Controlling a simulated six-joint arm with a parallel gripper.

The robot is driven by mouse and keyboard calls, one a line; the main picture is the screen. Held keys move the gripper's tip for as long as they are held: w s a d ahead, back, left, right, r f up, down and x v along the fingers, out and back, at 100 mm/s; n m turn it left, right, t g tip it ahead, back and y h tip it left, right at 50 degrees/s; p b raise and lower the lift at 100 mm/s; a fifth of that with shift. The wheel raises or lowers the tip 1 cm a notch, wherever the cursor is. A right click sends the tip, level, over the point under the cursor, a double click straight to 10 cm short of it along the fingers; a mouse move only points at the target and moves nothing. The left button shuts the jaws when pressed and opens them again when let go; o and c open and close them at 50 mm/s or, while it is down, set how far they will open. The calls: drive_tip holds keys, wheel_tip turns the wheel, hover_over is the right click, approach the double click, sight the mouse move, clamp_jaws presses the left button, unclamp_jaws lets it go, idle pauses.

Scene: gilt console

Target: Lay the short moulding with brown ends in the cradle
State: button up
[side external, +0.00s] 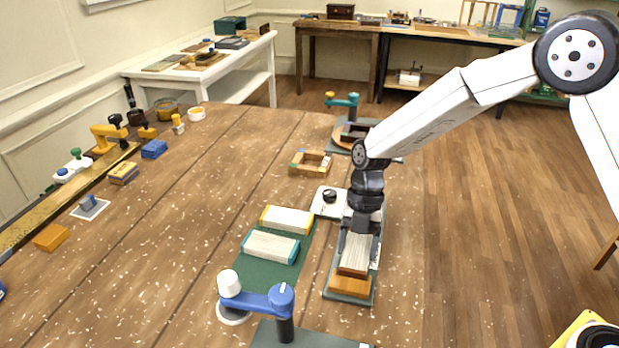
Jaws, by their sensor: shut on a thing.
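The short moulding with brown ends (355,252) is pale on top, with a brown end facing the camera. My gripper (359,236) points down and is shut on this moulding; the fingertips are partly hidden. The moulding is over a grey-green base with an orange-brown wooden block at its near end, which looks like the cradle (350,287). I cannot tell whether the moulding touches it. Two other pale mouldings lie to the left on a dark green mat (263,272): one with yellow ends (287,219) and one with teal ends (270,246).
A blue clamp-like tool with a white knob (257,299) stands near the front. A white plate with a black knob (329,201) is just behind my gripper. A wooden frame (311,163) lies farther back.

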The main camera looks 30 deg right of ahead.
drive_tip(key=o, duration=1.2)
drive_tip(key=shift+v, duration=3.95)
